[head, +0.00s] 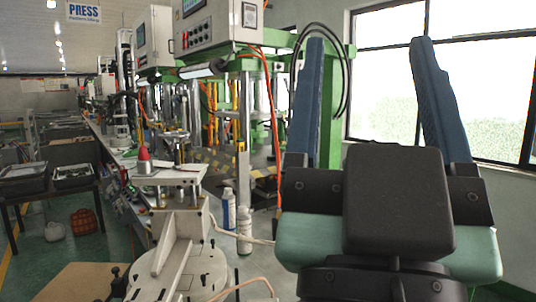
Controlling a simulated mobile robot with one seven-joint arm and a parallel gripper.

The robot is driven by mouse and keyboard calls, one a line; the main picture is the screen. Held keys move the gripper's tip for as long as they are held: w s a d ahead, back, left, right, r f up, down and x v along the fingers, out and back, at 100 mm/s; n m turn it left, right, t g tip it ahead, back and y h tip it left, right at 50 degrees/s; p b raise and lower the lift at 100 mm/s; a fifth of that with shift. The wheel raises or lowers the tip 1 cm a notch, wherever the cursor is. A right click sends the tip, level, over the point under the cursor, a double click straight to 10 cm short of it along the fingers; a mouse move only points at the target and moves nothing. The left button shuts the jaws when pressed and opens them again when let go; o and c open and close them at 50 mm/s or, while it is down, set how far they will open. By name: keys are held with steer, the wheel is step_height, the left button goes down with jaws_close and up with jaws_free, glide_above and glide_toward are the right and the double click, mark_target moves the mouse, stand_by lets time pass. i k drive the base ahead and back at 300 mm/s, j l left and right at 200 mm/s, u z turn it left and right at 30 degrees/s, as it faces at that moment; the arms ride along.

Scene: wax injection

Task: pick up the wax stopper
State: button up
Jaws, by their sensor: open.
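A small red cone-shaped piece (144,155) stands upright on a grey base on the white machine's top plate, left of centre. It may be the wax stopper, but I cannot tell for sure at this size.
The white machine (185,250) has a raised top plate (175,174). Two white bottles, one (245,232) in front of the other (229,208), stand beside it. Green presses (265,110) rise behind.

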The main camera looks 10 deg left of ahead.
mark_target(143, 155)
steer(key=k+j+u, duration=0.75)
steer(key=k, duration=0.15)
steer(key=i+l+u, duration=0.4)
steer(key=i+l, duration=0.55)
steer(key=i+l+u, duration=0.3)
steer(key=i+l, duration=0.4)
steer(key=i, duration=0.15)
steer(key=i+l+u, duration=0.3)
steer(key=i+l, duration=0.5)
steer(key=l, duration=0.15)
